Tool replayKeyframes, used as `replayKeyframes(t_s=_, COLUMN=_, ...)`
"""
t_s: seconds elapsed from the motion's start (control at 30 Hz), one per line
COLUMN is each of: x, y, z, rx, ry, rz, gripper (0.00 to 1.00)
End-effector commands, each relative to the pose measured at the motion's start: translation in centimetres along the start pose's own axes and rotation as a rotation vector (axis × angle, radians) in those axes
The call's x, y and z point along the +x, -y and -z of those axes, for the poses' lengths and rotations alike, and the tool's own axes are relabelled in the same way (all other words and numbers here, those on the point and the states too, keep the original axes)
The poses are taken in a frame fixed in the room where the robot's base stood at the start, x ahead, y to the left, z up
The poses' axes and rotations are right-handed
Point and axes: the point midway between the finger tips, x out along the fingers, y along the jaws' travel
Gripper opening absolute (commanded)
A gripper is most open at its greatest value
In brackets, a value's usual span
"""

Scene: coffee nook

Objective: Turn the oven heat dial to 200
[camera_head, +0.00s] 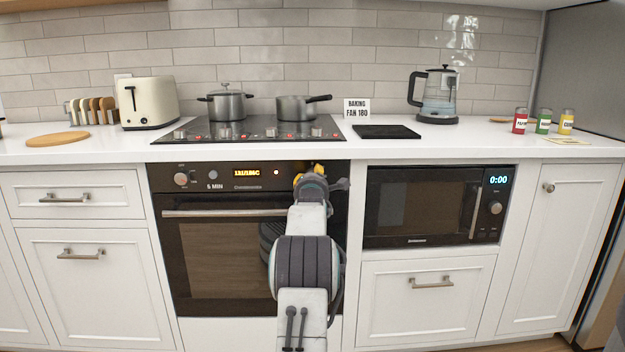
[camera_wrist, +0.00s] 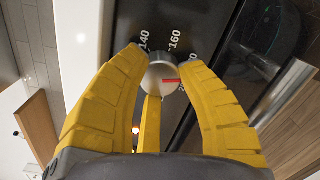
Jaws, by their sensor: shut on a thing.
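The oven (camera_head: 224,250) has a black control panel under the counter. In the wrist view, the round silver heat dial (camera_wrist: 158,72) sits between the yellow fingers of my gripper (camera_wrist: 161,66), which are shut on it. Its red pointer line points right in that view. The labels 140 and 160 read clearly above the dial; the labels farther round on the right are partly hidden by a finger. In the head view, my gripper (camera_head: 312,173) is at the right part of the panel and hides the dial.
A left knob (camera_head: 181,179) and a lit orange display (camera_head: 247,173) are on the panel. The oven handle (camera_head: 220,213) runs below. A microwave (camera_head: 430,206) is to the right. Two pots stand on the hob (camera_head: 262,129).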

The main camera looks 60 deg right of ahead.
Motion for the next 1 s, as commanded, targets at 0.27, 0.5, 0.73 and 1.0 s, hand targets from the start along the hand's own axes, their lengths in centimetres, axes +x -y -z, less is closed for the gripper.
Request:
replayKeyframes(t_s=0.27, x=0.01, y=-0.21, z=0.05, rx=0.226, ry=-0.008, rz=0.013, gripper=0.03)
replayKeyframes(t_s=0.5, x=0.02, y=-0.32, z=0.11, rx=0.376, ry=-0.011, rz=0.021, gripper=0.03)
replayKeyframes(t_s=0.73, x=0.02, y=-0.4, z=0.16, rx=0.46, ry=-0.012, rz=0.024, gripper=0.03)
replayKeyframes(t_s=1.0, x=0.01, y=-0.48, z=0.2, rx=0.492, ry=-0.013, rz=0.025, gripper=0.03)
